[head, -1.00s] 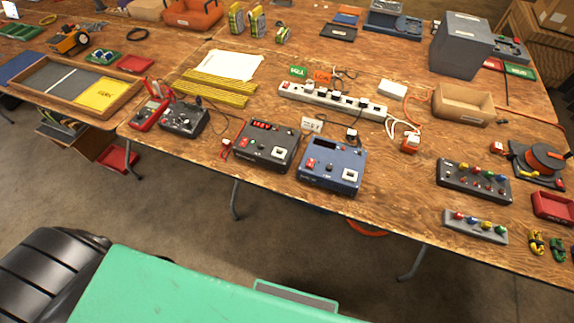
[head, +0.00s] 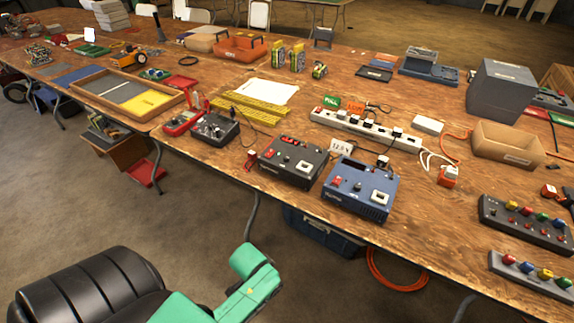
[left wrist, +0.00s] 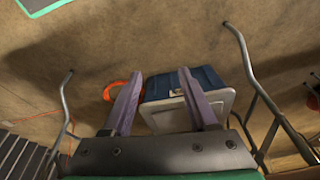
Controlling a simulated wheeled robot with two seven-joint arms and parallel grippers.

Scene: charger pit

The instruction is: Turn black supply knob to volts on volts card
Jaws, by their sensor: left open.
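The black supply (head: 293,162) stands on the workbench with a lit red display, a small knob on its face and a white square part at its right. The knob's setting is too small to read. A small white volts card (head: 341,146) stands behind it, between it and the blue supply, and seems to read 12.0 V. My left gripper (left wrist: 162,73) is open and empty in the left wrist view, its two purple-grey fingers apart below table height. In the head view my green arm is low in front of the bench. My right gripper is not in view.
The blue supply (head: 358,189) stands right of the black one; a dark meter box (head: 215,128) stands left. A white power strip (head: 365,130) lies behind. Under the bench are a blue bin (left wrist: 196,86), an orange cable (left wrist: 110,92) and metal legs.

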